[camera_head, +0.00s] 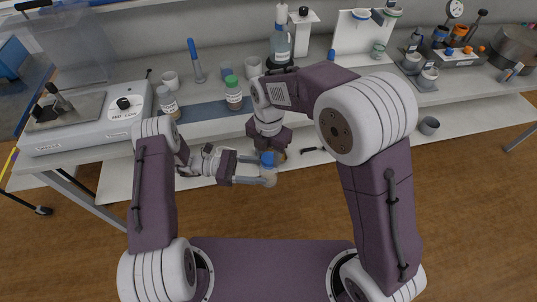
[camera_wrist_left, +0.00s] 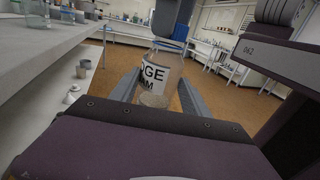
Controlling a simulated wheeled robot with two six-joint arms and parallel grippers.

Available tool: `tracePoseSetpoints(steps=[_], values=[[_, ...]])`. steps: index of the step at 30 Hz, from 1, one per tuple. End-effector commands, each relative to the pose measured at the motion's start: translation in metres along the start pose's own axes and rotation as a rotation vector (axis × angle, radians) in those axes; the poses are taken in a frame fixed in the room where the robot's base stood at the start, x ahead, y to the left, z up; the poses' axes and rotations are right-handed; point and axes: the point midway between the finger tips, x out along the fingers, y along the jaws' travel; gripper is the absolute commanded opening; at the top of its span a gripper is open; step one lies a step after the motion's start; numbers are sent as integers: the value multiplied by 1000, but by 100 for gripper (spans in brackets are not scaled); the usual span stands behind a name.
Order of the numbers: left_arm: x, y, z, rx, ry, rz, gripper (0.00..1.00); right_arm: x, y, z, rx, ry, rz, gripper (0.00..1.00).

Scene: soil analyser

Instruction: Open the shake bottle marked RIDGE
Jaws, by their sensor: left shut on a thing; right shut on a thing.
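The shake bottle (camera_head: 268,178) is a small clear bottle with a blue cap (camera_head: 268,158), held upright in the air in front of the bench. In the left wrist view, the bottle (camera_wrist_left: 155,78) has a white label ending in "GE", with an "M" below it. My left gripper (camera_head: 265,180) is shut on the bottle's body from the left, and its fingers (camera_wrist_left: 158,98) flank the bottle in the wrist view. My right gripper (camera_head: 268,153) reaches down from above and is shut on the cap, partly hiding it. I cannot tell whether the cap is loose.
On the bench stand a white-capped bottle (camera_head: 168,102), a green-capped bottle (camera_head: 233,94) and several cups. A shaker-like device (camera_head: 95,119) is at the left. A grey cup (camera_head: 429,125) sits on the lower shelf at the right. The floor in front is clear.

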Motion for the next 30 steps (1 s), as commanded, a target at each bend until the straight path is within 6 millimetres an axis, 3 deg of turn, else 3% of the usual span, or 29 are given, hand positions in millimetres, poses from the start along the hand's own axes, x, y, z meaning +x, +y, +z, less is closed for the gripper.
tracePoseSetpoints(steps=[27, 30], values=[[0, 0, 0, 0, 0, 0, 0, -22, 0, 0, 1, 0, 1, 0], [0, 0, 0, 0, 0, 0, 0, -34, 1, 0, 1, -2, 3, 0]])
